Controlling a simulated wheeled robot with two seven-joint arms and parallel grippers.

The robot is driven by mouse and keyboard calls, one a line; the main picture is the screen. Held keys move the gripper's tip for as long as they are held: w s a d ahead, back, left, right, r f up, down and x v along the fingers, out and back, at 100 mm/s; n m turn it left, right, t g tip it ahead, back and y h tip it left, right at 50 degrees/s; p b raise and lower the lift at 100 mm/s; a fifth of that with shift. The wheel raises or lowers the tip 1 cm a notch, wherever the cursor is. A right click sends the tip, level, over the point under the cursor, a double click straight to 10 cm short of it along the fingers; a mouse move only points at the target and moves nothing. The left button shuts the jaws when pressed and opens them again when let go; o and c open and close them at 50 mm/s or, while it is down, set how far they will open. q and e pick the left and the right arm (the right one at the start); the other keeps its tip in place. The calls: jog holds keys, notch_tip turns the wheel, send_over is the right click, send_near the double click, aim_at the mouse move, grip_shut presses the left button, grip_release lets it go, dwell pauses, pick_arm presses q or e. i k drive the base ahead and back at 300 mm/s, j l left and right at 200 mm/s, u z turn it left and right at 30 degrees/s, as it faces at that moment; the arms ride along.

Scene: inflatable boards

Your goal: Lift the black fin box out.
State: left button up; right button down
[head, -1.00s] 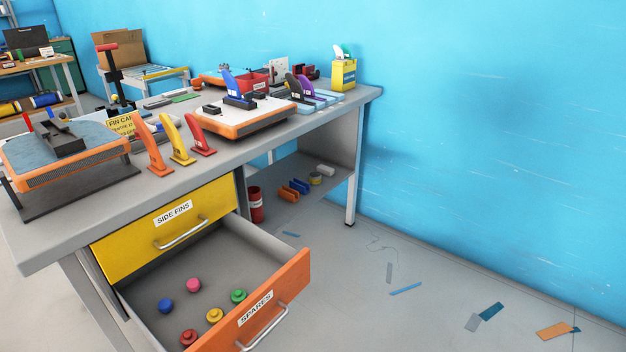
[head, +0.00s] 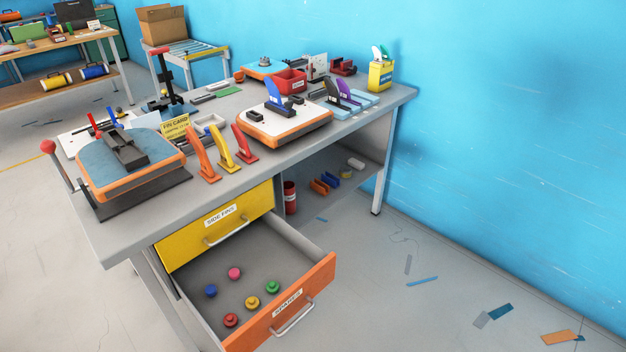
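A long black block (head: 125,149), which looks like a fin box, lies on the blue-topped board piece with an orange edge (head: 100,178) at the left end of the bench. The board piece sits on a dark base plate. Whether the block is seated in a slot or lies on top, I cannot tell. Other small black blocks sit on the white-topped board piece (head: 272,130), one with a blue fin (head: 273,92) standing at it. Neither of my grippers is in view.
The orange spares drawer (head: 325,275) is open and holds several coloured knobs; the yellow side fins drawer (head: 190,240) above is shut. Orange, yellow and red fins (head: 222,147) stand along the bench's front edge. A red-knobbed lever (head: 48,147) rises at the left. Floor scraps lie at the right.

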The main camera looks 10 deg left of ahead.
aim_at(106, 127)
jog(key=u, duration=1.4)
jog(key=i+j+z, duration=0.1)
jog(key=i+j, duration=0.15)
jog(key=j, duration=0.15)
jog(key=i+j, duration=0.25)
jog(key=j, duration=0.15)
jog(key=i+j+z, duration=0.15)
jog(key=i+j, duration=0.15)
jog(key=j, duration=0.1)
